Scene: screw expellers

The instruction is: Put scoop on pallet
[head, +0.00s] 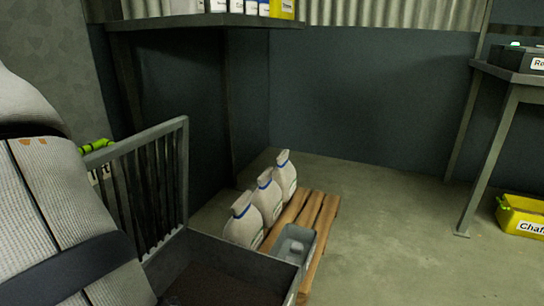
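The wooden pallet (326,218) lies on the floor at the centre, with bare slats along its right side. A small grey tub-like object (307,240) sits at its near end, with a paler grey shape inside. I cannot tell whether this is the scoop. A bright green piece (95,146) shows at the left behind a large woven sack; most of it is hidden and I cannot tell what it is. Neither of my grippers is in view.
Several white sacks (267,197) stand along the pallet's left side. A dark bin (262,262) with a slatted grey frame (150,185) is in front. A large woven sack (65,205) fills the left. A yellow bin (522,213) stands right; the floor between is clear.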

